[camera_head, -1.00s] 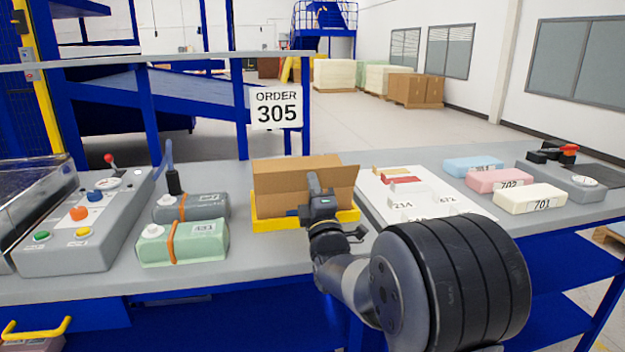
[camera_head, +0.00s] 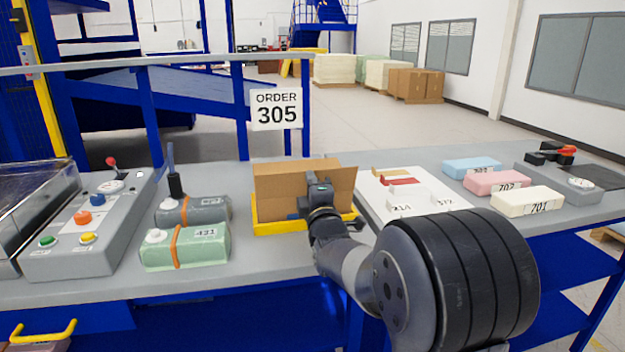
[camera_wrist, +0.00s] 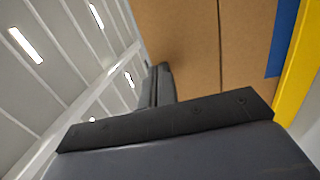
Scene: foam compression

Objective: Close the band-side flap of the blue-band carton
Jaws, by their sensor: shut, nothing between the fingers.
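The cardboard carton (camera_head: 275,186) sits in a yellow tray (camera_head: 266,227) at the middle of the bench, with a raised panel along its back and a side flap (camera_head: 345,180) sticking out at the right. Its blue band shows as a strip in the wrist view (camera_wrist: 284,40), and only a small bit shows in the head view. My gripper (camera_head: 318,182) is shut and empty at the carton's front right. In the wrist view my fingers (camera_wrist: 160,82) are together beside the brown cardboard. I cannot tell whether they touch it. My wrist hides part of the carton's front.
A white board (camera_head: 425,212) with coloured pieces and number tags lies right of the carton. Blue (camera_head: 472,168), pink (camera_head: 497,183) and cream (camera_head: 527,201) blocks lie farther right. Left are green (camera_head: 185,250) and grey (camera_head: 205,209) packs and a button panel (camera_head: 85,235).

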